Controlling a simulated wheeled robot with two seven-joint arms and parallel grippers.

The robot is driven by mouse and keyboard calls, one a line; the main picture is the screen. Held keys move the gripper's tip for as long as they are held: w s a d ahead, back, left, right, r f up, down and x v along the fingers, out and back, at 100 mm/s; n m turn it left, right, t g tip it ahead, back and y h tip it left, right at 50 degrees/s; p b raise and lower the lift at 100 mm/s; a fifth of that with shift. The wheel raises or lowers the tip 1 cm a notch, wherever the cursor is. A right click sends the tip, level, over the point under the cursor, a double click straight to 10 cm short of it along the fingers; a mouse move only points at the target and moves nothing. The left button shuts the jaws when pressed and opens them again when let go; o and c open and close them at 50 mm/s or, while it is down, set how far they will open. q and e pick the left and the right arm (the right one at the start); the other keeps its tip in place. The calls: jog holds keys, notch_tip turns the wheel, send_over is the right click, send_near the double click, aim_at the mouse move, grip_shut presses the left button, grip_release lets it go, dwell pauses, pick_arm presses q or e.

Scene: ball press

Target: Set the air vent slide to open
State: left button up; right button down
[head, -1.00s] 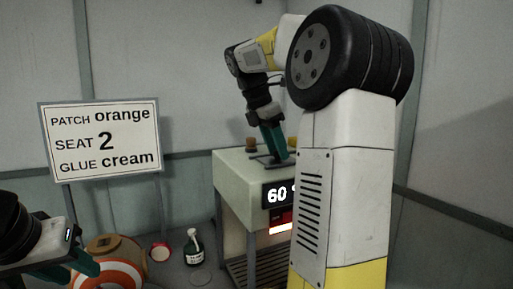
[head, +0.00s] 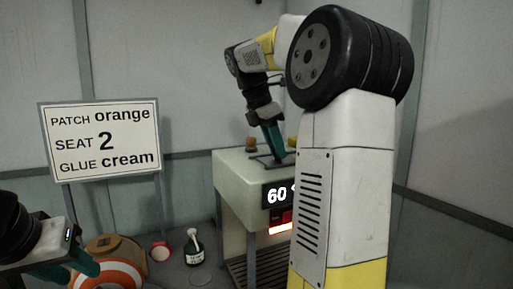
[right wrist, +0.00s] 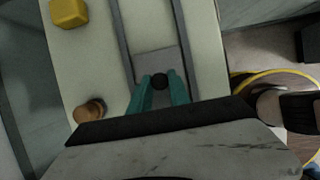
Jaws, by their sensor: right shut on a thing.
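The air vent slide shows in the right wrist view as a grey plate (right wrist: 155,62) between two dark rails, with a round black knob (right wrist: 159,82) on it. My right gripper (right wrist: 160,88) has its teal fingers shut on this knob, one on each side. In the head view my right gripper (head: 277,154) reaches down onto the top of the cream press cabinet (head: 232,172); the knob is hidden there. My left gripper (head: 88,268) is at the lower left, far from the slide, beside an orange and white ball (head: 122,272). Its jaw opening is unclear.
A brown knob (right wrist: 90,110) and a yellow block (right wrist: 68,12) stand on the cabinet top beside the rails. The cabinet front has a display reading 60 (head: 277,196). A sign (head: 103,140), a dark bottle (head: 194,250) and a red-rimmed lid (head: 160,251) are to the left.

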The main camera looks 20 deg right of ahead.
dwell(0.7)
jog(key=d, duration=0.8)
jog(key=w+d, duration=0.1)
jog(key=d, duration=0.3)
jog(key=shift+r, duration=0.1)
jog(key=c, duration=1.2)
grip_release()
jog(key=shift+d, duration=0.1)
jog(key=v, duration=0.7)
jog(key=shift+a+r, duration=0.25)
jog(key=shift+r, duration=0.05)
